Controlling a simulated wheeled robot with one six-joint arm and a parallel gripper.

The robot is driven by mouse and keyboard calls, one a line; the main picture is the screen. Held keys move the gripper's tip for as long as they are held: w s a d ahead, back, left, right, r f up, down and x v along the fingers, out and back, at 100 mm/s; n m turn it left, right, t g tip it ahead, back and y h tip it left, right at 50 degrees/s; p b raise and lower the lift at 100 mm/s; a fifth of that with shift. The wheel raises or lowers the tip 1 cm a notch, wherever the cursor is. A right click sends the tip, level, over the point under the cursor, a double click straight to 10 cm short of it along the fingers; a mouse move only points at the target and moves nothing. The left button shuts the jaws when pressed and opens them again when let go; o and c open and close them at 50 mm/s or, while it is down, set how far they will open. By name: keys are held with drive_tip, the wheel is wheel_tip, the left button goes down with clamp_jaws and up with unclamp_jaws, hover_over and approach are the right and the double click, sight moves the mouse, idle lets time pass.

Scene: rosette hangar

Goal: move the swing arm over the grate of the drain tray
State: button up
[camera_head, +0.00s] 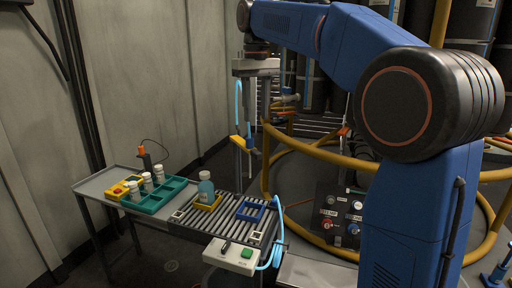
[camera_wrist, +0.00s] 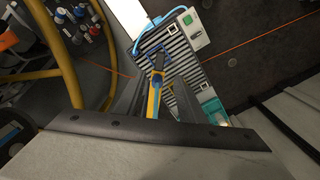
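My gripper (camera_head: 246,150) hangs pointing down, left of the centre in the head view, above and behind the roller table. In the wrist view its two dark fingers (camera_wrist: 160,88) stand apart. A narrow yellow piece with a blue end (camera_wrist: 153,102) shows between them; I cannot tell whether it is touched or only lies beyond. I cannot clearly make out the swing arm. A small grey pipe-like fitting (camera_head: 289,98) stands right of my gripper. Dark slats (camera_head: 312,125) behind it may be a grate, partly hidden by yellow rails; I cannot confirm a drain tray.
A green rack (camera_head: 150,198) with white bottles is at left. Curved yellow rails (camera_head: 330,157) and a valve panel (camera_head: 341,217) stand right.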

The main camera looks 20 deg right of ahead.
sight(256, 151)
wheel_tip(256, 151, down, 12)
drive_tip(key=shift+r, duration=0.1)
idle(0.4)
clamp_jaws()
